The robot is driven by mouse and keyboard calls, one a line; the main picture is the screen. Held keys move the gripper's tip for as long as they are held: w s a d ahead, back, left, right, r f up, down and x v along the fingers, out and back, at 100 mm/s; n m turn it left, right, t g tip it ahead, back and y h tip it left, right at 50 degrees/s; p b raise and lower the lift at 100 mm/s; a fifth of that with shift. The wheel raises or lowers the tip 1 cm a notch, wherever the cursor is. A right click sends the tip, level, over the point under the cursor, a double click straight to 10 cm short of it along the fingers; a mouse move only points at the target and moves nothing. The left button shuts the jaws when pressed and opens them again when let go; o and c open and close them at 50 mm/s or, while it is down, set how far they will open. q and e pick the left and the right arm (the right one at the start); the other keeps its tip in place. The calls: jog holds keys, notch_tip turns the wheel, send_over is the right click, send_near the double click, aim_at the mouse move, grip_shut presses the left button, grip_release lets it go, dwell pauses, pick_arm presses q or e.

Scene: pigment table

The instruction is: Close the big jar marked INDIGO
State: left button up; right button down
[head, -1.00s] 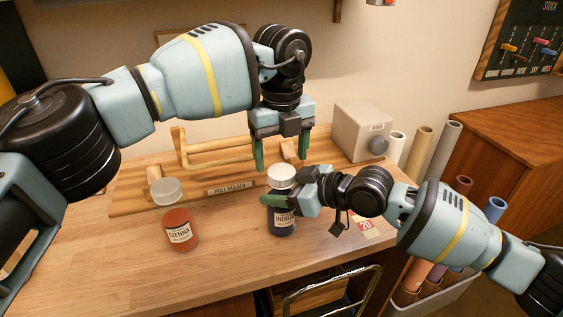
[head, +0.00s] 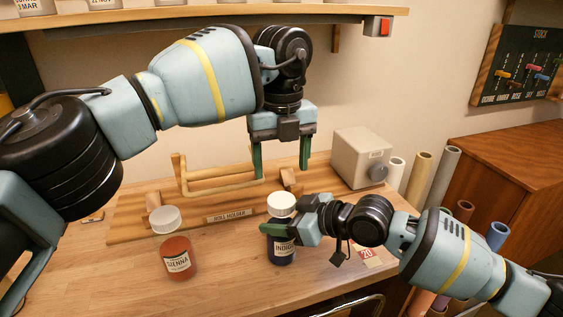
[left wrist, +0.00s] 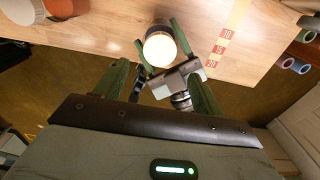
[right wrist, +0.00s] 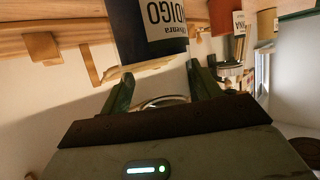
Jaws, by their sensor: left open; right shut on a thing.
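The INDIGO jar (head: 281,248) stands upright on the table, dark blue with a white cap (head: 281,204) on top. I cannot tell whether the cap is tight. My right gripper (head: 280,231) is shut on the jar's body below the cap. The jar's label (right wrist: 163,18) fills the top of the right wrist view. My left gripper (head: 282,170) is open and empty, pointing down above the cap and apart from it. The left wrist view shows the cap (left wrist: 160,48) from above, beyond the left fingers, with the right gripper's fingers either side of the jar.
A SIENNA jar (head: 178,260) with a pale lid (head: 166,220) stands to the left. Behind are a wooden roll holder (head: 130,229) and a grey box (head: 355,158). A shelf (head: 200,13) runs overhead. Paper rolls (head: 440,175) stand at the right. The front left of the table is clear.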

aim_at(281, 199)
pick_arm(q)
jog(key=shift+f, duration=4)
jog(key=c, duration=0.9)
jog(key=o, duration=1)
jog(key=shift+c, duration=0.2)
jog(key=shift+r, duration=2.3)
jog(key=o, duration=0.6)
notch_tip(281, 199, up, 12)
jog(key=shift+f, duration=0.1)
